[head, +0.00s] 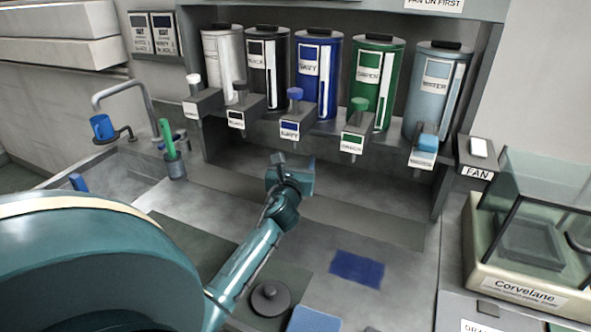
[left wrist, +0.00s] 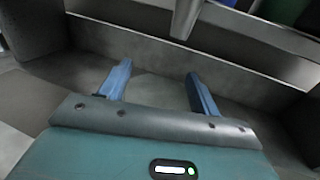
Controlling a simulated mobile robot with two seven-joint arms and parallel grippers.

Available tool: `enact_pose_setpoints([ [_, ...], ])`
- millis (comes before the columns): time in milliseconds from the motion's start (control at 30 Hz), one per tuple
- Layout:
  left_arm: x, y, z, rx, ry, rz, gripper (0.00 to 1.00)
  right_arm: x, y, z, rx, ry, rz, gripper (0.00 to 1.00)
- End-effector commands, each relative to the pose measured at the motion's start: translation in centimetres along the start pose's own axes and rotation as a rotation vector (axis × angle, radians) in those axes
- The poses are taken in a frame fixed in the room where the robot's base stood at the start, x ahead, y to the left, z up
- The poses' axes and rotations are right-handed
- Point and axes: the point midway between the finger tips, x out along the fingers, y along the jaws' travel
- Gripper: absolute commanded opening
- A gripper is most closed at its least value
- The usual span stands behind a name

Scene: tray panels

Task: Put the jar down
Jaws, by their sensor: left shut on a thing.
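My left gripper (head: 293,164) is over the grey bench, in front of the row of dispensers. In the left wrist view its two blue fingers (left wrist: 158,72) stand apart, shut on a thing. I cannot make out the jar's outline between them; the bench shows there. The jar does not show clearly anywhere else in the head view. My right gripper is not in view.
Several canisters, among them a blue one (head: 318,75) and a green one (head: 363,90), stand behind taps. A glass-walled case (head: 535,215) is at right, a blue mat (head: 357,268) and a dark round lid (head: 270,297) in front.

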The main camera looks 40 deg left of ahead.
Motion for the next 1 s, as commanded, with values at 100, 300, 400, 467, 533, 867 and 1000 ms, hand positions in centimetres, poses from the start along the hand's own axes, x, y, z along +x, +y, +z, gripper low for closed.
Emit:
enact_pose_setpoints([
  [100, -0.02, -0.02, -1.51, -0.003, 0.000, 0.001, 0.11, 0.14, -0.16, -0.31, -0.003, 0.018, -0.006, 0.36],
  [300, -0.01, 0.02, -1.49, 0.000, -0.003, 0.000, 0.11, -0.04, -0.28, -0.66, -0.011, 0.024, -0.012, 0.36],
  [400, -0.02, 0.01, -1.55, 0.001, -0.003, 0.000, 0.11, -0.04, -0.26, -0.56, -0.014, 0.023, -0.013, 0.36],
  [467, -0.02, 0.01, -1.76, 0.001, -0.003, 0.000, 0.11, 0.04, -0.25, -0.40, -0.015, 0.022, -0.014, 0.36],
  [533, -0.04, 0.01, -1.94, 0.002, -0.001, 0.000, 0.65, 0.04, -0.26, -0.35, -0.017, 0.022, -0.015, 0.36],
  [867, -0.05, 0.01, -1.89, 0.001, -0.001, 0.000, 0.85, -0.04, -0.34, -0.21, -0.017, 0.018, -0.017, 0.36],
  [1000, -0.05, 0.01, -1.82, 0.001, -0.001, 0.000, 0.85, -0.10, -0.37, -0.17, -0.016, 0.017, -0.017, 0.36],
])
